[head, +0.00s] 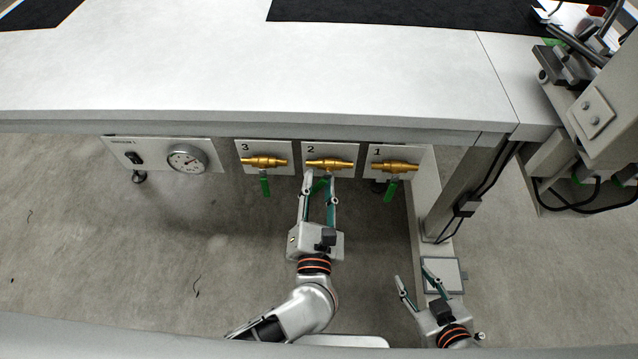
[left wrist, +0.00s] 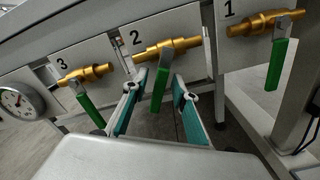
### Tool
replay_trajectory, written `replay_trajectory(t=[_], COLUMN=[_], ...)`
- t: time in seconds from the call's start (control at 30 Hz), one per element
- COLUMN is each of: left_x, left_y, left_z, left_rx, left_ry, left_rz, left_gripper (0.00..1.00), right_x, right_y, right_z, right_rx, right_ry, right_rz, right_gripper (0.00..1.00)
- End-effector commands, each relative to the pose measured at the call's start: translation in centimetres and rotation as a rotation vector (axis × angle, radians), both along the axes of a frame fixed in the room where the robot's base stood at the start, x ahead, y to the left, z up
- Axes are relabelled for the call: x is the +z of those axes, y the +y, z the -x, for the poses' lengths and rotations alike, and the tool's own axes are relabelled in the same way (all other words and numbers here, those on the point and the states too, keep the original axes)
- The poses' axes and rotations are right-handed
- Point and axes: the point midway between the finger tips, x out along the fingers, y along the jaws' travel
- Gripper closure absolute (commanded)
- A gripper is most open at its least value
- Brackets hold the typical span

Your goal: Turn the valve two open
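Valve two, a brass valve (head: 330,163) on the panel marked 2, sits below the bench edge; it also shows in the left wrist view (left wrist: 168,48). Its green handle (left wrist: 160,88) hangs down, slightly tilted. My left gripper (head: 320,181) is open just below the valve, with one finger on each side of the handle. In the left wrist view there are gaps between the handle and both fingers (left wrist: 157,95). In the head view the fingers partly hide the handle. My right gripper (head: 413,275) is open and empty, low at the right near the bench leg.
Valve three (head: 264,162) is to the left and valve one (head: 395,167) to the right, both with green handles hanging down. A gauge panel (head: 150,155) is further left. The bench top (head: 250,75) overhangs them. A bench leg (head: 430,200) stands right of valve one.

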Motion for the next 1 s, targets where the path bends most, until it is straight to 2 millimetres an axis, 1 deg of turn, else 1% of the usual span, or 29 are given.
replay_trajectory(t=[0.17, 0.27, 0.5, 0.7, 0.83, 1.0], left_x=[0.0, 0.0, -0.1, 0.0, 0.0, 0.0], left_y=[0.0, 0.0, 0.0, 0.0, 0.0, 0.0], left_z=[0.2, 1.1, 4.7, 7.0, 7.8, 8.0], left_rx=[0.000, -0.001, -0.001, 0.000, 0.000, 0.000], left_ry=[-0.001, 0.000, 0.003, 0.001, 0.000, 0.000], left_rz=[0.000, 0.001, 0.001, 0.000, -0.001, 0.000], left_gripper=[0.72, 0.72, 0.72, 0.72, 0.72, 0.72], right_x=[0.0, -0.1, -0.1, -0.1, -0.1, -0.1], right_y=[0.0, 0.0, 0.0, 0.0, 0.0, 0.0], right_z=[0.1, 0.1, 0.1, 0.1, 0.1, 0.1], right_rx=[0.005, 0.002, 0.002, 0.000, 0.000, 0.000], right_ry=[0.001, 0.002, 0.003, 0.003, 0.003, 0.003], right_rz=[0.002, 0.001, 0.001, 0.000, 0.000, 0.000], right_gripper=[0.60, 0.60, 0.60, 0.60, 0.60, 0.60])
